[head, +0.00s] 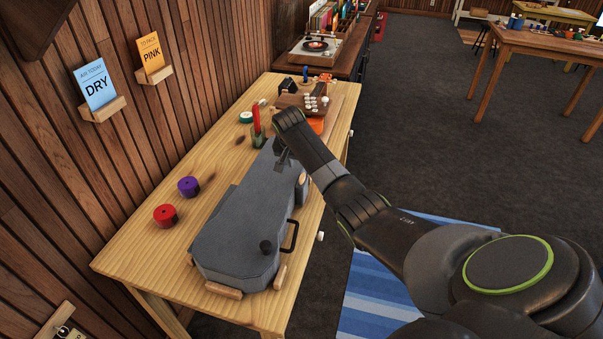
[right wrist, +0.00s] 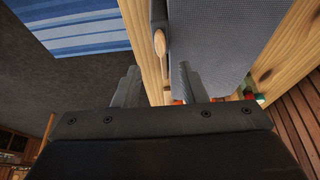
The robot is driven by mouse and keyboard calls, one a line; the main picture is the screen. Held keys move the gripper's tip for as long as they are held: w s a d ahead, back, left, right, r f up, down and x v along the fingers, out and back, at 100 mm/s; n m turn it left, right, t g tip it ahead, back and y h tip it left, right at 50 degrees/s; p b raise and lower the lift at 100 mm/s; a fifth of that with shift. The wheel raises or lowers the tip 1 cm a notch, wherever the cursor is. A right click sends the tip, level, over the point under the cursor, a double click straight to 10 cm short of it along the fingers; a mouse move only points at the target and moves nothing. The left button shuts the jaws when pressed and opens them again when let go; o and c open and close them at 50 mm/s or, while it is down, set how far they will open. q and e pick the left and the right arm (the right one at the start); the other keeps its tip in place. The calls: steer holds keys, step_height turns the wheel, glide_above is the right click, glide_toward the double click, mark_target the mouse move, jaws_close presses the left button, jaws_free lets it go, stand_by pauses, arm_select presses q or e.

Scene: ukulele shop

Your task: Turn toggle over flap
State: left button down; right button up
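A grey ukulele case (head: 236,232) lies shut on the wooden table, with a black handle (head: 291,236) on its right side. In the right wrist view, a rounded wooden piece (right wrist: 160,45) lies along the case's edge, possibly the toggle. The flap cannot be made out clearly. My right gripper (head: 282,158) is over the case's far part; its two fingers (right wrist: 160,86) are apart with nothing between them. My left gripper is out of view.
Red (head: 165,215) and purple (head: 188,186) rolls stand left of the case. A green cup (head: 258,139) holding something red and a ukulele (head: 307,100) are beyond it. The slatted wall borders the table's left. Small wooden blocks (head: 223,290) support the case.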

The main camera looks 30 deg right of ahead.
mark_target(302, 177)
steer(key=shift+b+x, duration=0.35)
steer(key=shift+x, duration=3.75)
steer(key=shift+c, duration=0.2)
jaws_close()
